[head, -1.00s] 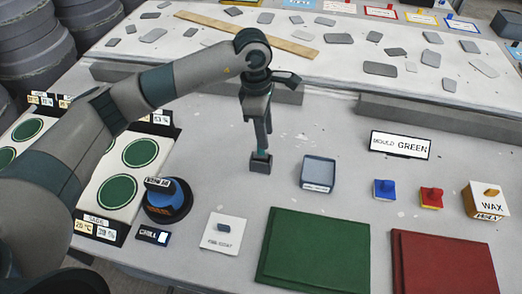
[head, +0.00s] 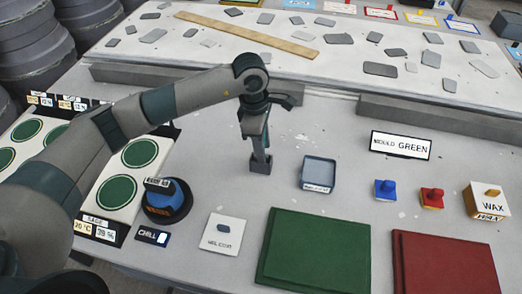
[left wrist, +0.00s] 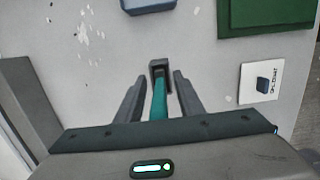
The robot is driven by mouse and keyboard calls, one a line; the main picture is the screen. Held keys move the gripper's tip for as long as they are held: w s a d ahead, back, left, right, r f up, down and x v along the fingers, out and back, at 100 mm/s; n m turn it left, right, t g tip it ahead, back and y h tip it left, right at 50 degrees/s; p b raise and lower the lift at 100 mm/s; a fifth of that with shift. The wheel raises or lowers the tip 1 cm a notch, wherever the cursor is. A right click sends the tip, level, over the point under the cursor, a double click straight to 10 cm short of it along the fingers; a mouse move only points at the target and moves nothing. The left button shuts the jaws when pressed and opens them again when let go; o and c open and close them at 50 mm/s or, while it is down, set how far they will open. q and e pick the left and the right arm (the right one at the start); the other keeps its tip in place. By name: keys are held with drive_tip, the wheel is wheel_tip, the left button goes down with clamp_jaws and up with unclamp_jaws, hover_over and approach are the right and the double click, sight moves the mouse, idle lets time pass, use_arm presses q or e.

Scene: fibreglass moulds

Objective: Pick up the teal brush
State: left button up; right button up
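The teal brush (left wrist: 159,98) stands in a small dark holder (head: 260,166) on the grey table; the holder also shows in the left wrist view (left wrist: 159,68). In the head view the brush is mostly hidden by my left gripper (head: 261,153). In the left wrist view my left gripper (left wrist: 158,90) is open, with one finger on each side of the teal handle and a gap visible on both sides. The fingertips reach down close to the holder. My right gripper is in neither view.
A shallow blue-grey tray (head: 318,173) stands right of the holder. Nearer are a green mould (head: 315,250), a white card (head: 222,232) and a blue round device (head: 168,202). A grey ledge (head: 180,80) runs behind; bare table surrounds the holder.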

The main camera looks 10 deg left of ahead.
use_arm(q)
clamp_jaws()
drive_tip(key=shift+r, duration=0.15)
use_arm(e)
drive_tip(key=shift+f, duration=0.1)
